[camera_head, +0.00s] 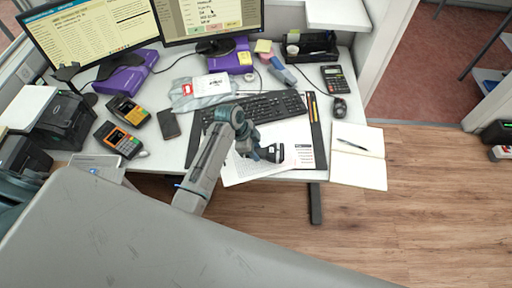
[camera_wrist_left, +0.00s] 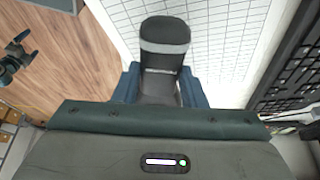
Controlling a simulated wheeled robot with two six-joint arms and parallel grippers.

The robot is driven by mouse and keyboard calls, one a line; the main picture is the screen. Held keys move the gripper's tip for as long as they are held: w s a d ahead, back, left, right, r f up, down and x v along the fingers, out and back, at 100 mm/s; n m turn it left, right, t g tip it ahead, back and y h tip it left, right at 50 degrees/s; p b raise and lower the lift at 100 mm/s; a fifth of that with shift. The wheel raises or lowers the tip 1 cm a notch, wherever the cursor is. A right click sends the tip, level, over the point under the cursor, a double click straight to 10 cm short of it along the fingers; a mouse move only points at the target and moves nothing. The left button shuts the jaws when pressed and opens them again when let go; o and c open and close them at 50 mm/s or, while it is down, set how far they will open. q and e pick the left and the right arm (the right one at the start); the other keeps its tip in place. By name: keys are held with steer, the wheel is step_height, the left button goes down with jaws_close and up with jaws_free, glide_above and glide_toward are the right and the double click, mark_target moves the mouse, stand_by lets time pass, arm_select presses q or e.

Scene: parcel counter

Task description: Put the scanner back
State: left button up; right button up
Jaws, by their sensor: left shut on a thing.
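The scanner (camera_head: 272,153) is a small dark handheld device with a grey band. My left gripper (camera_head: 248,148) is shut on it and holds it over the white papers at the front of the counter. In the left wrist view the scanner (camera_wrist_left: 165,48) stands out between the two blue fingers (camera_wrist_left: 163,85). A dark stand-like shape (camera_head: 67,72) is beside the left monitor; I cannot tell if it is the scanner's holder.
A black keyboard (camera_head: 262,106) lies behind the papers (camera_head: 245,172). Card terminals (camera_head: 118,139), a phone (camera_head: 169,123) and a printer (camera_head: 66,122) stand to the left. A calculator (camera_head: 334,79), mouse (camera_head: 340,108), black tray (camera_head: 318,48) and open notebook (camera_head: 358,157) are to the right.

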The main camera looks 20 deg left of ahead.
mark_target(256, 150)
arm_select(q)
steer(key=shift+w+a, duration=0.15)
steer(key=shift+w, duration=0.4)
steer(key=shift+w+a, duration=0.15)
steer(key=shift+w, duration=0.4)
step_height(256, 150, down, 3)
steer(key=shift+s+f+p, duration=0.1)
steer(key=shift+f+p, duration=0.05)
steer(key=shift+p, duration=0.7)
steer(key=shift+f, duration=0.2)
steer(key=shift+f, duration=0.2)
steer(key=o, duration=1.1)
steer(key=shift+r, duration=0.1)
